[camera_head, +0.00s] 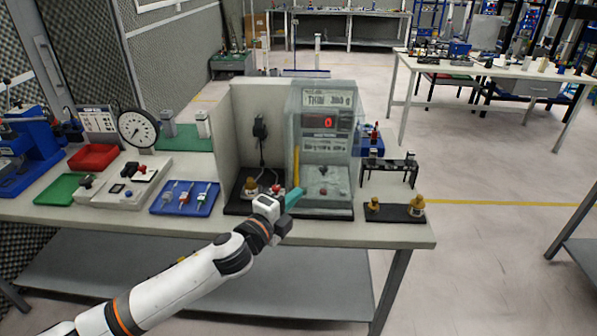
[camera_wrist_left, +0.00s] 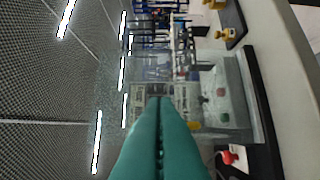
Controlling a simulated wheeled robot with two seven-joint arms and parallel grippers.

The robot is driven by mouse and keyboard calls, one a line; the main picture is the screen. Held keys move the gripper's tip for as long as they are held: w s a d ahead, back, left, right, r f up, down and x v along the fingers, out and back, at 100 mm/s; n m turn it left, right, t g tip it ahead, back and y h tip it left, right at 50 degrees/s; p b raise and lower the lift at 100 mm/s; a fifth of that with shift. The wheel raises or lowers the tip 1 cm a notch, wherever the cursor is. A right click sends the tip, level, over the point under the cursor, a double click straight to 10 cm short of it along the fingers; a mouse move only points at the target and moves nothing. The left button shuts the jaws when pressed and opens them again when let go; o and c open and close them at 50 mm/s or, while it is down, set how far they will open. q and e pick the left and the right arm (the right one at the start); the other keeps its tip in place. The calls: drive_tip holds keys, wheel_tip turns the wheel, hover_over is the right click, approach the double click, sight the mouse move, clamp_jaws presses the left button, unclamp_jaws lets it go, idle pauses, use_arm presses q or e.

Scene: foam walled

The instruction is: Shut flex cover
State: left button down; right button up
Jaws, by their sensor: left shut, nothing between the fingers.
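The flex tester (camera_head: 325,150) stands on the bench right of centre, with a red digit display on its upper part. A clear cover (camera_head: 342,185) shows around its lower front; its edges are faint, and I cannot tell how far it stands open. A yellow strip (camera_head: 297,165) runs upright at the left edge of the tester. My left gripper (camera_head: 294,196) has teal fingers, shut and empty, at the lower left front of the tester. In the left wrist view the shut fingers (camera_wrist_left: 160,130) point toward the tester (camera_wrist_left: 225,95). I cannot tell whether they touch the cover. My right gripper is out of view.
Left of the tester is a grey-walled bay with a black base and a red knob. A blue tray (camera_head: 185,198), a control box (camera_head: 125,185) and a dial gauge (camera_head: 138,128) stand further left. A black base with brass pieces (camera_head: 395,210) lies at the right.

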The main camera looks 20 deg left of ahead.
use_arm(q)
drive_tip(key=p+x, duration=0.2)
drive_tip(key=x, duration=0.7)
drive_tip(key=shift+w+a+f+p, duration=0.15)
drive_tip(key=shift+a+p, duration=0.4)
drive_tip(key=shift+a, duration=1.4)
drive_tip(key=s+a+b, duration=0.1)
drive_tip(key=s+a, duration=0.1)
drive_tip(key=a, duration=0.7)
drive_tip(key=s+a+b, duration=0.1)
drive_tip(key=s+a, duration=0.1)
drive_tip(key=a, duration=0.7)
drive_tip(key=shift+s+a, duration=0.25)
drive_tip(key=shift+a, duration=0.1)
